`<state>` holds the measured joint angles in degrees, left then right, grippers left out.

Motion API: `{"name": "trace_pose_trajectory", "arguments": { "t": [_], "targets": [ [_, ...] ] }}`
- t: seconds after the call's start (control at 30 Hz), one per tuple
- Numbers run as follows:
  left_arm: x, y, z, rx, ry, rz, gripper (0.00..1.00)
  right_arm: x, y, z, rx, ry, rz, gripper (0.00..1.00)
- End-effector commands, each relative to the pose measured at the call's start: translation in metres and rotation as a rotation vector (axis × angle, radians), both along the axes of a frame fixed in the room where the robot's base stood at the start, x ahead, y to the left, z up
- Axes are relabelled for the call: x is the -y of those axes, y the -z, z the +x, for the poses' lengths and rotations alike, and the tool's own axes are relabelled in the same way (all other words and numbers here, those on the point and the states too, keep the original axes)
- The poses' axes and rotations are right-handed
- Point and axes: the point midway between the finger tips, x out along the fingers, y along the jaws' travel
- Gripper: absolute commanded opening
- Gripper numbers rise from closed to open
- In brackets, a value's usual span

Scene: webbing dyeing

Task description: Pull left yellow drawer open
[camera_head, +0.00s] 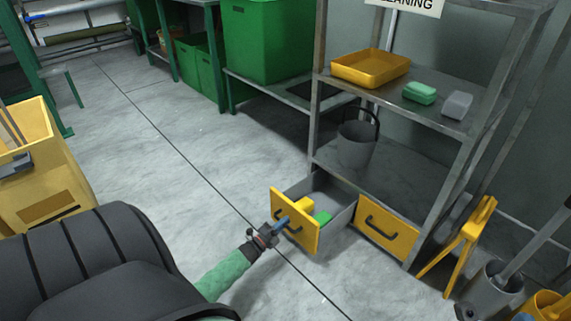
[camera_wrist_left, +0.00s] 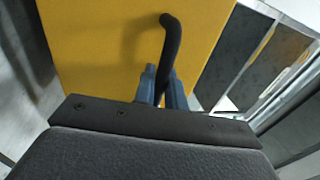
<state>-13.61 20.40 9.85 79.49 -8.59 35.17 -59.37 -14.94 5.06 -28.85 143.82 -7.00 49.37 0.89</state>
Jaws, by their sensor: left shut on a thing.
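The left yellow drawer (camera_head: 295,219) at the bottom of the metal shelf unit stands pulled out, with its grey inside showing. A yellow thing (camera_head: 303,206) and a green thing (camera_head: 322,217) lie in it. My left gripper (camera_head: 282,225) is at the drawer's front, shut on its black handle. In the left wrist view the blue fingers (camera_wrist_left: 161,86) are on both sides of the handle (camera_wrist_left: 172,45), in front of the yellow front panel (camera_wrist_left: 100,50). The right yellow drawer (camera_head: 386,232) is closed. My right gripper is not in view.
A grey bucket (camera_head: 356,146) stands on the low shelf above the drawers. A yellow folding sign (camera_head: 465,243) and buckets (camera_head: 490,292) stand at the right. A yellow cart (camera_head: 40,178) is at the left. The floor in front of the drawer is clear.

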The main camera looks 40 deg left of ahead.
Motion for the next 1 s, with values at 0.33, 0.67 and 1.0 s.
{"name": "trace_pose_trajectory", "arguments": {
  "t": [0.33,0.67,1.0],
  "targets": [
    [0.001,0.001,0.0,-0.001,0.001,-0.001,0.3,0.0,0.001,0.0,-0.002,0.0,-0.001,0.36],
    [0.0,0.001,-0.004,-0.001,0.0,0.0,0.3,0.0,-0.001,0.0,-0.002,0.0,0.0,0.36],
    [-0.003,0.009,-0.05,-0.003,-0.001,-0.002,0.3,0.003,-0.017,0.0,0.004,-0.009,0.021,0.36]
  ]
}}
